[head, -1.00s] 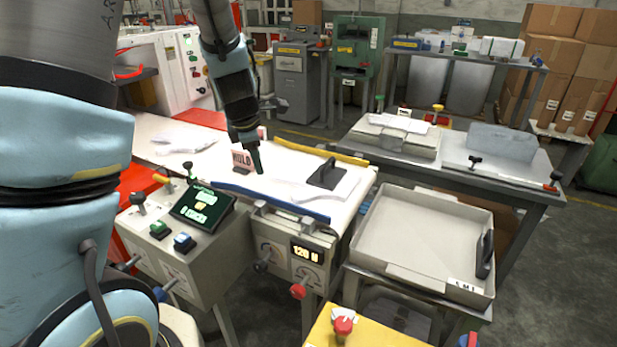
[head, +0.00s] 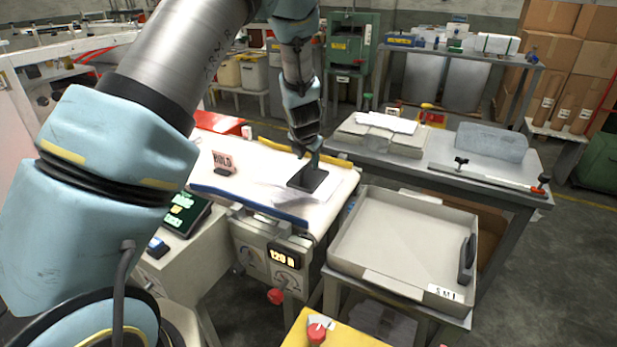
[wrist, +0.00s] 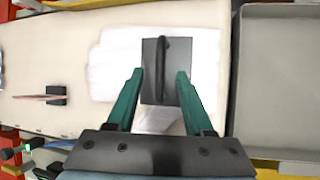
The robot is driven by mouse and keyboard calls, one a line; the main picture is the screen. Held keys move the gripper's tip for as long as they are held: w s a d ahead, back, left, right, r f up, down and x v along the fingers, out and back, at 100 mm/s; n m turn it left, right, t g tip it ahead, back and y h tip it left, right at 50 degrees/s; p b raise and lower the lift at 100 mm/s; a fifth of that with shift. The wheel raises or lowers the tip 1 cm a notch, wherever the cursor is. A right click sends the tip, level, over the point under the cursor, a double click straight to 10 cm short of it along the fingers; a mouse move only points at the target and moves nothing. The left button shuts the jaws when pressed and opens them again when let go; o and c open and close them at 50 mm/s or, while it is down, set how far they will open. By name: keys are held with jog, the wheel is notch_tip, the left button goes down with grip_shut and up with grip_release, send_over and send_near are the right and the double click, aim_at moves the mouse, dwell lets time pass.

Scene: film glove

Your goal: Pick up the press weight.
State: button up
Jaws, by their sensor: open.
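The press weight (head: 307,179) is a dark flat plate with an upright bar handle. It lies on white film sheets on the light work table, and it also shows in the wrist view (wrist: 150,85). My gripper (head: 310,158) is above it in the head view and partly covers its handle. In the wrist view my gripper (wrist: 158,76) is open, its two green fingers apart. The handle stands between the finger lines, slightly beyond the tips, nearer the right-left middle. Whether the fingers are at handle height I cannot tell.
A HOLD sign (head: 223,162) stands left on the table (head: 215,180). A blue bar (head: 250,204) runs along the front edge and a yellow bar (head: 288,149) along the back. A grey tray (head: 395,285) sits to the right, with a dark handle (head: 467,259).

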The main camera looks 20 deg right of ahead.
aim_at(308, 164)
jog(key=shift+p+x, duration=0.5)
jog(key=shift+x, duration=1.65)
grip_shut()
